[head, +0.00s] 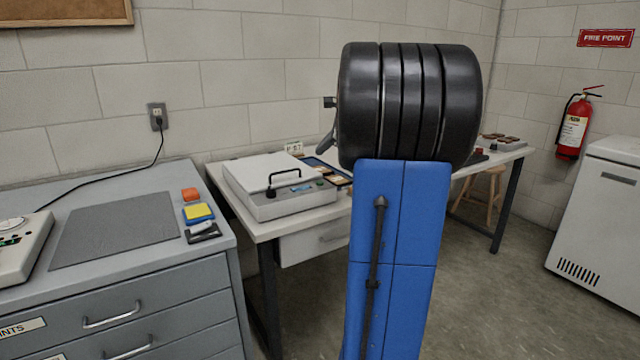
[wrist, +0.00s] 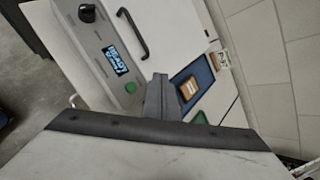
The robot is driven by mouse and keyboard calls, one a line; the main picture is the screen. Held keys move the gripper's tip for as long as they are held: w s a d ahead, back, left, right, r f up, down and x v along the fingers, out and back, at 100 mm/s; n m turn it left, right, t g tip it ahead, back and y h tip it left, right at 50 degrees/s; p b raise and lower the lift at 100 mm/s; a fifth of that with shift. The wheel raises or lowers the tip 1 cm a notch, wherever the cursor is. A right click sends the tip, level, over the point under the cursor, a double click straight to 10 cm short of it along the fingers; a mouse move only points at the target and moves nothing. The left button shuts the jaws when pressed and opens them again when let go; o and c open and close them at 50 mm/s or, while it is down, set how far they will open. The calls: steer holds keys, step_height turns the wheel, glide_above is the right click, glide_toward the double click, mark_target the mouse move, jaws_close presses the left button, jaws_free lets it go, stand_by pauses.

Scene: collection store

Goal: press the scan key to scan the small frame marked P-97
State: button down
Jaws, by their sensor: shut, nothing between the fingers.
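The flatbed scanner (head: 265,180) stands on the white table with its pale lid down and a black handle (head: 285,176) on it. In the wrist view its front strip shows a lit display (wrist: 115,60), with "READY" legible, a black knob (wrist: 87,13) and a round green key (wrist: 130,88). My gripper (wrist: 160,80) is shut and empty, above the scanner's edge beside the green key, apart from it in the picture. A small brown frame (wrist: 188,89) lies on a blue tray (wrist: 204,76) beside the scanner. I cannot read a mark on it.
A grey cabinet (head: 180,265) at left holds a grey mat (head: 115,228) and small coloured items. My arm hides part of the table. A fire extinguisher (head: 573,125) and white chest (head: 605,215) are at right.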

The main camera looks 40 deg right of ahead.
mark_target(320, 183)
steer(key=shift+f, duration=3.9)
steer(key=shift+f, duration=0.35)
